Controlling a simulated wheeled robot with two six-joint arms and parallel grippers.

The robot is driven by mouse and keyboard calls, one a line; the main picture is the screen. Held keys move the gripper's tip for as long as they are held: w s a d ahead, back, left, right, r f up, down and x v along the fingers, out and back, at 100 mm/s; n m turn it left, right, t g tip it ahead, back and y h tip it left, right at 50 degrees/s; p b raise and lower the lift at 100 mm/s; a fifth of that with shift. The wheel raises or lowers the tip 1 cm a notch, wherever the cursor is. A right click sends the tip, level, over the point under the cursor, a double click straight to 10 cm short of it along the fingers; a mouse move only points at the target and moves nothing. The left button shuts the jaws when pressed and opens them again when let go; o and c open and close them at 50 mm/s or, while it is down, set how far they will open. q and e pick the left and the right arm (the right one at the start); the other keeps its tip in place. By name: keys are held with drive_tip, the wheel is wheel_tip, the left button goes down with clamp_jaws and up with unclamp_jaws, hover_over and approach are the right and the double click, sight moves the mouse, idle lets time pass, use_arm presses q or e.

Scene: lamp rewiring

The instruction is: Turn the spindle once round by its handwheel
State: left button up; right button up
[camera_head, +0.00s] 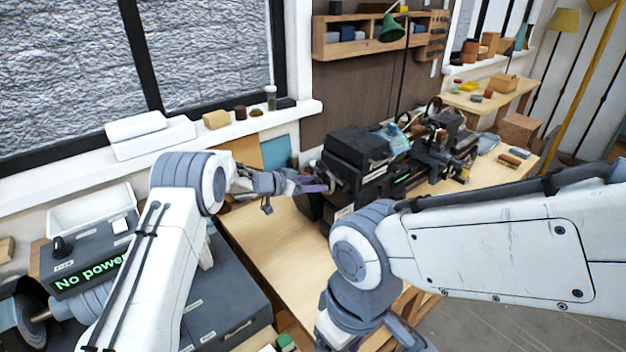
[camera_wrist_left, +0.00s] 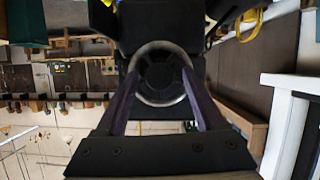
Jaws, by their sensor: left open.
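The handwheel (camera_wrist_left: 187,90), a bright metal ring around a dark hub, shows in the left wrist view. It lies between the two purple fingers of my left gripper (camera_head: 318,184). The fingers are open, one on each side of the wheel; I cannot tell whether they touch the rim. In the head view my left gripper is at the left end of the dark lathe (camera_head: 362,148), where the spindle sits inside the headstock. The handwheel is hard to make out there behind the gripper. My right arm bends down at the bottom middle, its fingers out of frame.
The wooden bench top (camera_head: 262,235) is clear in front of the lathe. A dark grey unit with a "No power" display (camera_head: 92,272) stands at the left. The window sill (camera_head: 225,127) runs behind my left arm. A green lamp (camera_head: 391,28) hangs above the lathe.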

use_arm(q)
drive_tip(key=shift+w+d+f, duration=0.1)
drive_tip(key=shift+d, duration=0.05)
clamp_jaws()
drive_tip(key=shift+s+d+m+t+y+b, duration=0.1)
drive_tip(key=shift+m+t+y+b, duration=0.6)
drive_tip(key=shift+b, duration=2.45)
drive_tip(key=shift+s+d+m+t+y+b, duration=0.1)
drive_tip(key=shift+m+t+b, duration=0.7)
drive_tip(key=shift+m+b, duration=1.55)
